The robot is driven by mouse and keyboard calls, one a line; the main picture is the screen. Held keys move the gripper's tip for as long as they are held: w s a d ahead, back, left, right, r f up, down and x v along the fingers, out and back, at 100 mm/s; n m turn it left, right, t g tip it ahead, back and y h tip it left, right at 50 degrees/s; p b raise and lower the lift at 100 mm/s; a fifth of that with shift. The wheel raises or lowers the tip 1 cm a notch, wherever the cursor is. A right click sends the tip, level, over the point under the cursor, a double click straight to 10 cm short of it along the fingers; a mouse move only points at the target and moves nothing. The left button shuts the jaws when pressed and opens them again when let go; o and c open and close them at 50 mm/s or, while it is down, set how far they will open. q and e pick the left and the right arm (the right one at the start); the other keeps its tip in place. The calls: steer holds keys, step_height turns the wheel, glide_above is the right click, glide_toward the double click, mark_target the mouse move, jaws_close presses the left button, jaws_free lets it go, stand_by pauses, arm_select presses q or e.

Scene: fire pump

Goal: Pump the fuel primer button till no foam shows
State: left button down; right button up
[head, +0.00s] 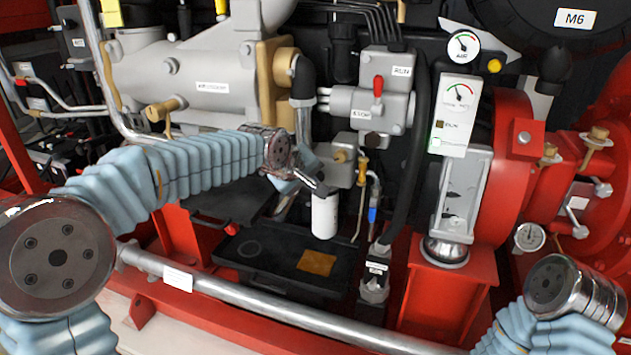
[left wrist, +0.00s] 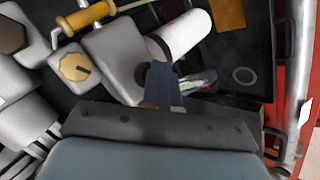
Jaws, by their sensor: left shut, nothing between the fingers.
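My left gripper (head: 322,188) is shut and empty, reaching in from the left to the pale grey block (head: 343,172) above the white canister (head: 325,217). In the left wrist view its dark fingers (left wrist: 162,72) are together beside the grey block (left wrist: 112,62) and the white canister (left wrist: 187,34). A dark round part shows partly behind the fingertips. I cannot tell whether it is the primer button or whether the fingers touch it. I cannot make out foam in either view. My right gripper is out of view; only its arm shows at the lower right.
A brass knob (left wrist: 74,67) sits on the grey block. A red lever (head: 378,86) stands above, near the RUN and STOP labels. A black tray (head: 275,268) lies below the canister. A grey rail (head: 260,305) crosses the front.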

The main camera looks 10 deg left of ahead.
arm_select(q)
steer(key=shift+s+a+b, duration=0.2)
steer(key=shift+s+b, duration=0.25)
steer(key=shift+s, duration=0.45)
steer(key=shift+s+f, duration=0.1)
steer(key=s+b, duration=0.1)
steer(key=s, duration=0.1)
steer(key=s+a+b, duration=0.1)
steer(key=s, duration=0.1)
steer(key=shift+s+b, duration=0.4)
